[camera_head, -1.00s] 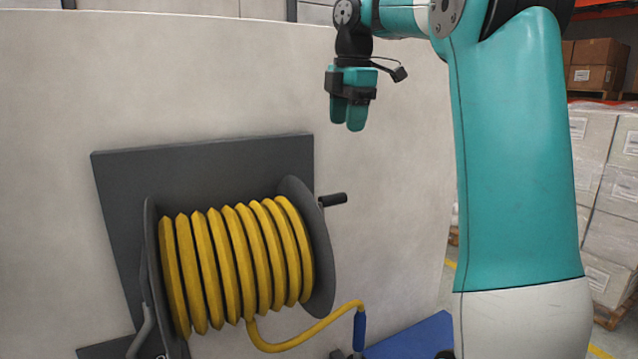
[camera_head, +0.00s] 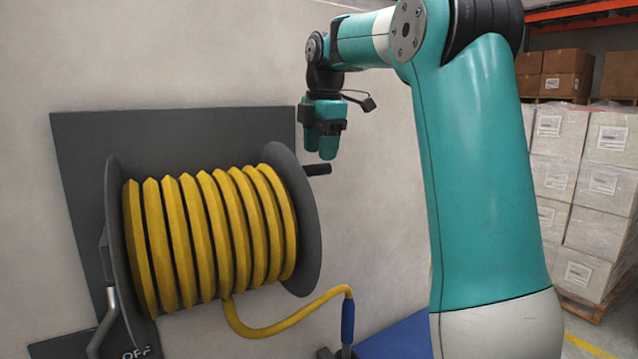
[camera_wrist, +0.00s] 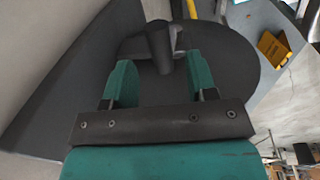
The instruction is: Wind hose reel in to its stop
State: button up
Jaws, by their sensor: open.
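The hose reel holds a yellow hose (camera_head: 210,240) wound between two grey side discs, the right disc (camera_head: 305,225) facing my arm. A black crank handle (camera_head: 317,170) sticks out to the right near the top of that disc. My gripper (camera_head: 327,155) points down just above the handle, close to it. In the wrist view, the open green fingers (camera_wrist: 153,80) stand apart with the dark handle (camera_wrist: 162,50) in line with the gap between them. I cannot tell if they touch it. The hose's free end runs down to a blue nozzle (camera_head: 347,322).
A dark backing plate (camera_head: 85,180) on the pale wall (camera_head: 200,60) carries the reel. A grey lever (camera_head: 108,315) sits at lower left by "OFF" lettering. A blue surface (camera_head: 400,340) lies below the nozzle. Stacked white boxes (camera_head: 560,180) stand at the right.

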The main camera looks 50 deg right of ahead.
jog(key=shift+w+f, duration=0.2)
jog(key=shift+f, duration=1.75)
grip_shut()
